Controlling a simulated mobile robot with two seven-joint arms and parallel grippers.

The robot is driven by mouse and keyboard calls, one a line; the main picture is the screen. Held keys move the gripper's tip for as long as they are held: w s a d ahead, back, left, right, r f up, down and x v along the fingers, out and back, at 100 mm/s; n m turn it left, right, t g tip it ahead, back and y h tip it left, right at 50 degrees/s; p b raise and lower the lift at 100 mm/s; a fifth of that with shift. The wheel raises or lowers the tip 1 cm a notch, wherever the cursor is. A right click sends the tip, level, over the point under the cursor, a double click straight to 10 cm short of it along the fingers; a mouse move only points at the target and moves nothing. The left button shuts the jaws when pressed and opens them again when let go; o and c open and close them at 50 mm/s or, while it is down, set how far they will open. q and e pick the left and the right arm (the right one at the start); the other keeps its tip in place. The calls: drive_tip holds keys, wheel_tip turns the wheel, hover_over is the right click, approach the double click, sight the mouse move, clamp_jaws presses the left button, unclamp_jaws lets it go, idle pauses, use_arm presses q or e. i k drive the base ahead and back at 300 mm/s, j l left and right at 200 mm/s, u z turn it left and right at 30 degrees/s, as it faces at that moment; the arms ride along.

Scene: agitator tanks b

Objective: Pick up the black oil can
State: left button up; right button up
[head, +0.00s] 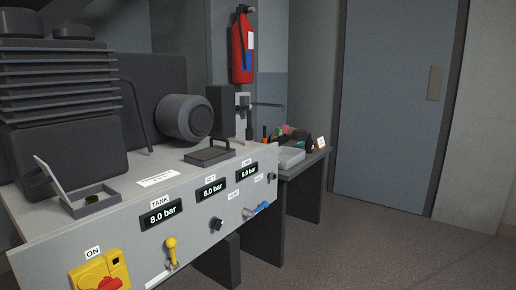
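A small dark upright object (309,145), which may be the black oil can, stands at the right end of the far side table (315,157). It is too small and far away for me to be sure. It is next to a small white card (320,143). Neither of my grippers is in view.
A grey machine bench (135,222) with pressure displays, a yellow lever (171,250) and a blue-handled valve (262,208) fills the left and middle. A grey tray (290,157) and small coloured items share the side table. A red extinguisher (241,50) hangs behind. Floor (390,250) at right is clear.

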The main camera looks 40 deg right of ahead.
sight(309, 146)
drive_tip(key=z, duration=1.65)
